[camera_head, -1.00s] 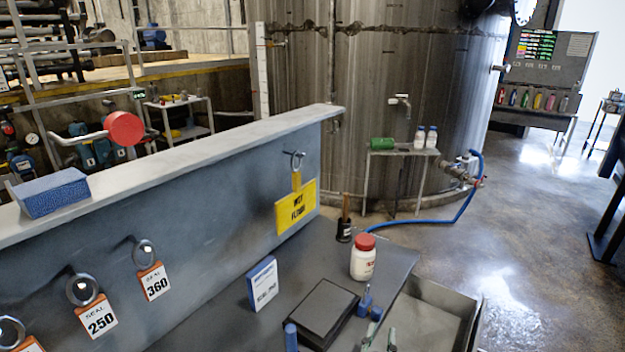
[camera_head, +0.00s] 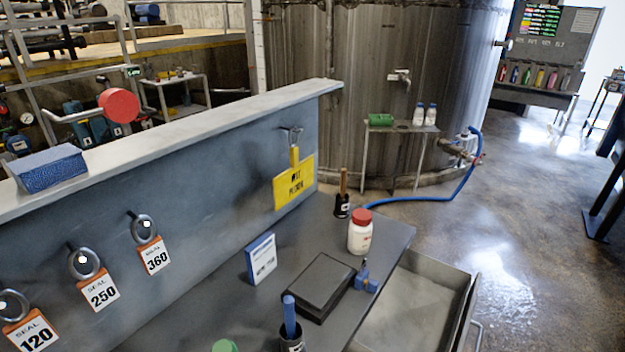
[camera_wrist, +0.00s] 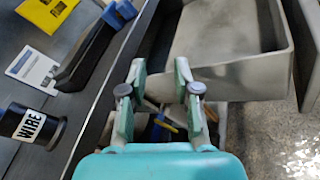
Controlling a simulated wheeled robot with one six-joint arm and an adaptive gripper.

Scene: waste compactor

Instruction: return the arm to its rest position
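My gripper (camera_wrist: 160,66) shows in the wrist view with its two green fingers apart and nothing between them. It points toward an open grey metal drawer (camera_wrist: 235,75) beside the dark workbench (camera_wrist: 95,110). Below the fingers, several partly hidden items, one with a yellow part, show in a gap; I cannot tell what they are. My gripper is not visible in the head view, where the open drawer (camera_head: 410,306) looks empty in its visible part.
On the bench stand a red-capped white bottle (camera_head: 360,233), a black scale-like block (camera_head: 325,288), a blue-white card (camera_head: 261,258) and a cup with a blue handle (camera_head: 291,342). The label on a black cup (camera_wrist: 30,125) reads WIRE. Open floor (camera_head: 530,250) lies right.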

